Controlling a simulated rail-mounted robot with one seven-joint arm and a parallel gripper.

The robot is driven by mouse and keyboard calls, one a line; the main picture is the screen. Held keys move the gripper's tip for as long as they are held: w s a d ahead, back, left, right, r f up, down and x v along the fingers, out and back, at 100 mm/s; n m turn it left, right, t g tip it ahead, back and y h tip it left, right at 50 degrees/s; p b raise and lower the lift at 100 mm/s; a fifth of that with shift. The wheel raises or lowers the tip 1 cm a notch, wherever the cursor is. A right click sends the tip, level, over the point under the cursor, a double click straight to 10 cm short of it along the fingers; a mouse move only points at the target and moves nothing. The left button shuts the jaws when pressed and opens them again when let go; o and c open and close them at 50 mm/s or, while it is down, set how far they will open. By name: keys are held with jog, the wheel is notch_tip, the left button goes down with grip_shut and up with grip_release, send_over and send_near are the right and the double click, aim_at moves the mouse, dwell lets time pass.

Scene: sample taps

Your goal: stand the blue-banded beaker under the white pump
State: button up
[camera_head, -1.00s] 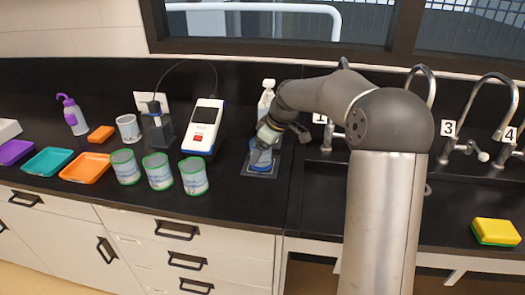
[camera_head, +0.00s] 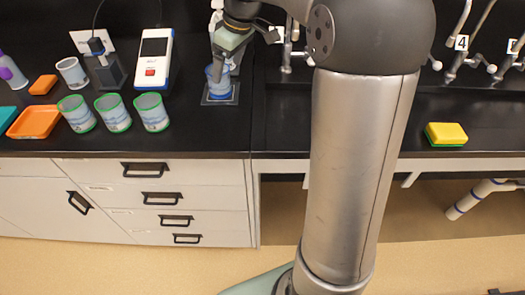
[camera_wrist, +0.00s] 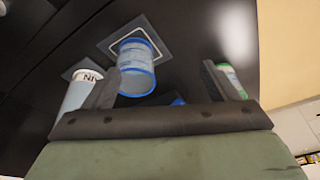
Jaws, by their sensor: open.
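The blue-banded beaker (camera_head: 216,86) stands upright on a dark square pad with a pale outline (camera_head: 221,101). In the wrist view the beaker (camera_wrist: 136,66) shows its blue rims, and the pad (camera_wrist: 104,46) lies behind it. The white pump (camera_head: 216,14) is behind my gripper, mostly hidden; a white bottle with lettering (camera_wrist: 78,96) shows beside the beaker in the wrist view. My gripper (camera_head: 229,52) is just above the beaker. In the wrist view my gripper (camera_wrist: 161,68) is open, its fingers apart and not closed on the beaker.
Three green-banded beakers (camera_head: 114,112) stand left of the pad. A white meter (camera_head: 154,58) is behind them, with an orange tray (camera_head: 35,121) farther left. The sink taps and a yellow sponge (camera_head: 446,133) are to the right. The counter's front edge is near.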

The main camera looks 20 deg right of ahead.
jog(key=s+a+f+m+g+h, duration=0.1)
jog(key=s+f+m, duration=0.3)
jog(key=s, duration=1.1)
jog(key=s+a+f+m+g+h, duration=0.1)
jog(key=s+f+m, duration=0.3)
jog(key=s+f, duration=0.4)
jog(key=s, duration=0.6)
jog(key=shift+s+h, duration=0.3)
jog(key=shift+s, duration=0.05)
